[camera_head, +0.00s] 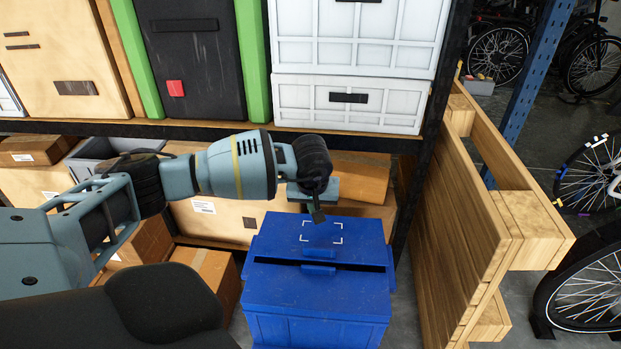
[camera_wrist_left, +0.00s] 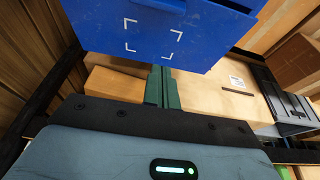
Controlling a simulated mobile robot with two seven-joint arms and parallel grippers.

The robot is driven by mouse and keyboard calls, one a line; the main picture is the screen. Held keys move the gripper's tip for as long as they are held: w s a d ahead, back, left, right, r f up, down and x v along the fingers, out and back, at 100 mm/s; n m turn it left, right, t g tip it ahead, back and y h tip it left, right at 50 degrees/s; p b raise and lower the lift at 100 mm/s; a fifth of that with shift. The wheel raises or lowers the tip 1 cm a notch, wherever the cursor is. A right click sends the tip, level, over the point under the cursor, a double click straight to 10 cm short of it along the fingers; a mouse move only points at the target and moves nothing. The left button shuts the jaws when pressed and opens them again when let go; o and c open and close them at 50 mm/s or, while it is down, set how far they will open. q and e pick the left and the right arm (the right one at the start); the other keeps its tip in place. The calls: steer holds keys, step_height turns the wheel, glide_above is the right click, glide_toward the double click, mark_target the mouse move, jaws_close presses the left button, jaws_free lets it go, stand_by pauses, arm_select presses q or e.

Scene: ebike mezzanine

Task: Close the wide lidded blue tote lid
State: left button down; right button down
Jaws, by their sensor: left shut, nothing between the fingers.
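The wide blue tote (camera_head: 315,325) stands on the floor in front of the shelving. Its lid has two blue parts, a far one (camera_head: 290,235) with white corner marks and a near one (camera_head: 340,286). A dark slot shows between them, so the lid does not lie fully flush. My left gripper (camera_head: 318,214) is shut and empty at the far edge of the far lid part. In the left wrist view, its closed fingers (camera_wrist_left: 161,72) reach the edge of the marked blue panel (camera_wrist_left: 100,25). I cannot tell whether they touch it. My right gripper is not in view.
A rack with white crates (camera_head: 350,100), a black-and-green case (camera_head: 195,60) and cardboard boxes (camera_head: 215,222) stands behind. Wooden pallets (camera_head: 455,235) lean to the right of the tote, with bicycles (camera_head: 590,290) beyond. A strip of floor is clear between tote and pallets.

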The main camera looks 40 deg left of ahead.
arm_select(q)
steer(key=s+d, duration=0.5)
steer(key=s, duration=0.2)
steer(key=shift+d, duration=0.2)
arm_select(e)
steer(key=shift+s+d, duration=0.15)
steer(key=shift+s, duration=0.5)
arm_select(q)
steer(key=shift+f, duration=0.15)
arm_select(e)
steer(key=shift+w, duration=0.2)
